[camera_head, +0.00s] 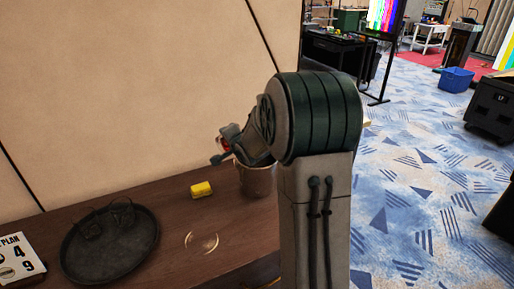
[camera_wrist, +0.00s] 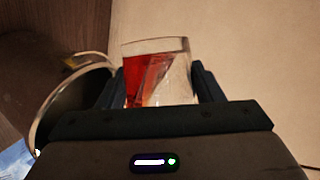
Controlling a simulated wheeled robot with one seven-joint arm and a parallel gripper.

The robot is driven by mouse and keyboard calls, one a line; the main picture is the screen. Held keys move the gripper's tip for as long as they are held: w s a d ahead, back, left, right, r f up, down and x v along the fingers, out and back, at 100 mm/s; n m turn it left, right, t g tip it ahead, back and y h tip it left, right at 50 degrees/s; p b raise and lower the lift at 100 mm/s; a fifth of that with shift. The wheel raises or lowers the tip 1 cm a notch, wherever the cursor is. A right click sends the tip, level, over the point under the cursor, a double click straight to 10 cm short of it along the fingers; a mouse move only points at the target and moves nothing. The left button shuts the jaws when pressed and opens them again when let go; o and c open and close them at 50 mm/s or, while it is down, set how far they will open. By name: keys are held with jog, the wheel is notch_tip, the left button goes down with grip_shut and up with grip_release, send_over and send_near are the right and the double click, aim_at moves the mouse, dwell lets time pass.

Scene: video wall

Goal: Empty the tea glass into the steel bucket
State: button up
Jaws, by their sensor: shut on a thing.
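My gripper (camera_head: 224,152) is shut on the tea glass (camera_wrist: 158,72), a clear glass with red tea in it. In the wrist view the glass stands between the two dark fingers, and the tea lies slanted toward its left side, so the glass is tilted. In the head view only a bit of red shows at the gripper. The steel bucket (camera_head: 257,180) stands on the table just below my wrist, partly hidden by my arm. Its rim (camera_wrist: 36,122) and dark inside show left of the glass in the wrist view. I cannot see any tea in the bucket.
A yellow block (camera_head: 201,189) lies left of the bucket on the brown table (camera_head: 185,270). A clear round dish or ring (camera_head: 204,243) is nearer. A beige wall stands behind.

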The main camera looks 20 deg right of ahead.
jog(key=shift+d+r+m+p, duration=0.15)
jog(key=shift+r+m+p, duration=0.2)
jog(key=shift+p, duration=0.4)
jog(key=shift+d+f+m+t+y+p, duration=0.1)
jog(key=shift+f+m+t+y+p, duration=0.2)
jog(key=shift+f+m+y+p, duration=0.25)
jog(key=shift+s+d+r+m+y+p, duration=0.2)
jog(key=shift+d+r+m+y+p, duration=0.25)
jog(key=shift+d+p, duration=0.6)
jog(key=shift+w+a+t+p, duration=0.1)
jog(key=shift+a+t+p, duration=0.2)
jog(key=shift+p, duration=0.1)
jog(key=shift+d+f+m+y+p, duration=0.15)
jog(key=shift+f+m+y+p, duration=0.15)
jog(key=shift+m+p, duration=0.3)
jog(key=shift+d+r+t+p, duration=0.1)
jog(key=shift+t+p, duration=0.2)
jog(key=shift+p, duration=0.05)
